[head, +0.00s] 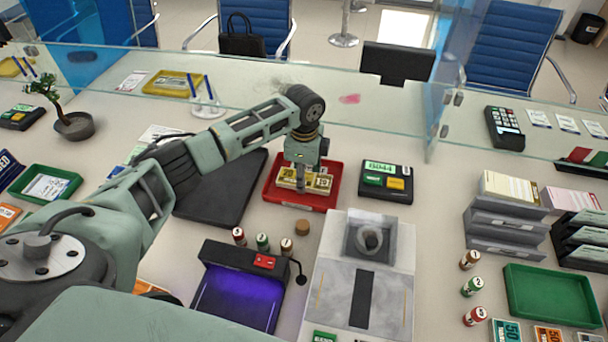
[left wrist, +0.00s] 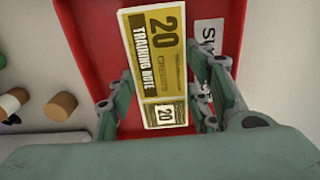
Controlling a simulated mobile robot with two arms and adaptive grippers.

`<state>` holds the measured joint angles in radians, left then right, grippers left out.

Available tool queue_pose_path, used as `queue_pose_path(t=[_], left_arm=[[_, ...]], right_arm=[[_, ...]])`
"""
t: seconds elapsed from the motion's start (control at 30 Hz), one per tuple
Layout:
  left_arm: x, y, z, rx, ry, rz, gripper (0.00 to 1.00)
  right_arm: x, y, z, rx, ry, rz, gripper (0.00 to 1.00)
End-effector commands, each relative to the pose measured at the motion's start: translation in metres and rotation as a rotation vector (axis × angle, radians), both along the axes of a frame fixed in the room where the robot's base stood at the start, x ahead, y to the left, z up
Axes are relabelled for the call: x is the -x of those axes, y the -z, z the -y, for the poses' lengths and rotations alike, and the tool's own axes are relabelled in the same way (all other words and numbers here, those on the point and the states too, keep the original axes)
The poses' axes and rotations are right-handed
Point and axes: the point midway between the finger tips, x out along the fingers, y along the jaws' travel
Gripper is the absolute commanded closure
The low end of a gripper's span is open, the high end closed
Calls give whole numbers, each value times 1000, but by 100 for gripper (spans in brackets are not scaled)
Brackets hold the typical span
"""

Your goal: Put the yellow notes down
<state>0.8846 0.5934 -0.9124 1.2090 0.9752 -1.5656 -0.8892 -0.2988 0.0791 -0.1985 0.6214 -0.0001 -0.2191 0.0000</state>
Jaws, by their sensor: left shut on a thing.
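The yellow notes (head: 321,183), marked 20 and "Training Note" in the left wrist view (left wrist: 158,50), are between the fingers of my left gripper (head: 303,178). The left gripper, also in the left wrist view (left wrist: 160,105), is shut on them. It points down over the red tray (head: 274,196), whose floor shows around the notes in the left wrist view (left wrist: 90,30). I cannot tell whether the notes touch the tray floor. A white label (left wrist: 208,45) lies in the tray, partly hidden by a finger. My right gripper is not in view.
Coin rolls (head: 262,242), a cork-coloured cylinder (head: 302,227), a purple-lit device (head: 235,300) and a grey machine (head: 388,260) stand in front. A glass screen (head: 370,118) runs behind.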

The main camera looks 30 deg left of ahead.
Motion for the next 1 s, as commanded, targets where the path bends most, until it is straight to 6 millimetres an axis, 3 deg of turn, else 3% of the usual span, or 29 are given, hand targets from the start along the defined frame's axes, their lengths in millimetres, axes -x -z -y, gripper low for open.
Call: queue_pose_path(t=[0.03, 0.07, 0.27, 0.67, 1.0], left_arm=[[0, 2, 0, 0, 0, -1, 86], [0, 2, 0, 0, 0, -1, 52], [0, 2, 0, 0, 0, -1, 35], [0, -6, 0, 0, 0, 1, 35], [-1, -72, 0, 1, 0, 4, 35]], right_arm=[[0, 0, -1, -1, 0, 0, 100], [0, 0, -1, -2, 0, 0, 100], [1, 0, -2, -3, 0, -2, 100], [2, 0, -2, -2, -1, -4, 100], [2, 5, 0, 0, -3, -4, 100]])
